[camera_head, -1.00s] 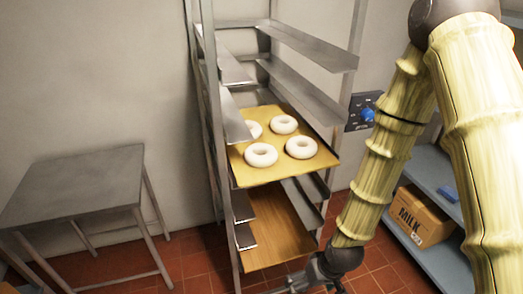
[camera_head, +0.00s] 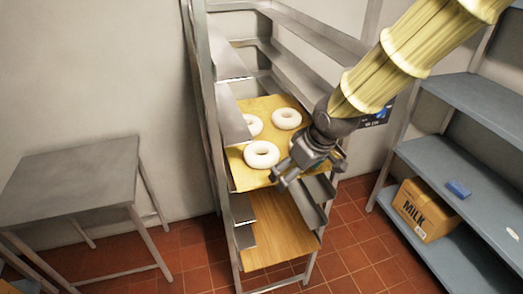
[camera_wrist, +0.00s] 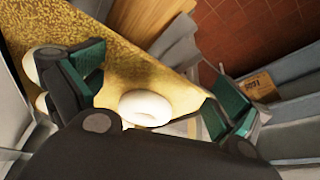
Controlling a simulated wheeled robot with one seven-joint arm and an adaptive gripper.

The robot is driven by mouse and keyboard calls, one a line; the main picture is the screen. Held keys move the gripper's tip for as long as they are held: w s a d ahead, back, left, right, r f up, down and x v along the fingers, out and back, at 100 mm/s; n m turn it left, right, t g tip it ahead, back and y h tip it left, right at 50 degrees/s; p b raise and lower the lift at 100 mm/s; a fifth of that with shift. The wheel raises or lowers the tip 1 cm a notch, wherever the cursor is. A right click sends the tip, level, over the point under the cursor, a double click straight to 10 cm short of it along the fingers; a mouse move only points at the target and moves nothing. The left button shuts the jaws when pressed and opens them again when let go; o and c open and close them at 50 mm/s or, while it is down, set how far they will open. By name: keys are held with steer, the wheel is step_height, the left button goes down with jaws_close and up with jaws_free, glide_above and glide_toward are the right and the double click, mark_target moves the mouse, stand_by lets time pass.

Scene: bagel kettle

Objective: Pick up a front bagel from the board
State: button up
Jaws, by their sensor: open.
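White ring-shaped bagels lie on a yellow-brown board (camera_head: 243,179) set in a metal rack. In the head view the front left bagel (camera_head: 262,154) and a back bagel (camera_head: 287,118) show clearly, and another bagel (camera_head: 252,125) is partly behind a rack rail. The front right bagel is hidden there behind my gripper (camera_head: 293,180). In the wrist view a bagel (camera_wrist: 146,108) lies on the board (camera_wrist: 130,62) between my open green-padded fingers (camera_wrist: 152,95). I cannot tell whether the fingers touch it. Other bagels (camera_wrist: 32,66) show partly at the left, behind a finger.
The rack's metal rails (camera_head: 233,125) flank the board closely. A lower wooden board (camera_head: 272,232) sits beneath it. A bare steel table (camera_head: 75,175) stands left. Blue shelves (camera_head: 440,158) at the right hold a milk carton (camera_head: 424,208) and a small blue item (camera_head: 458,189).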

mark_target(263, 150)
steer(key=w+a+p, duration=0.1)
steer(key=w+a, duration=0.1)
steer(key=w, duration=0.1)
steer(key=w+a+p, duration=0.1)
steer(key=w+a, duration=0.2)
steer(key=w+a+p, duration=0.1)
steer(key=w+a, duration=0.1)
steer(key=shift+w+a+r, duration=0.25)
steer(key=shift+w+a, duration=0.05)
steer(key=shift+w, duration=0.1)
steer(key=shift+w+a+f+p, duration=0.15)
steer(key=shift+a+f+p, duration=0.05)
steer(key=shift+p, duration=0.25)
steer(key=shift+f, duration=0.45)
steer(key=c, duration=0.8)
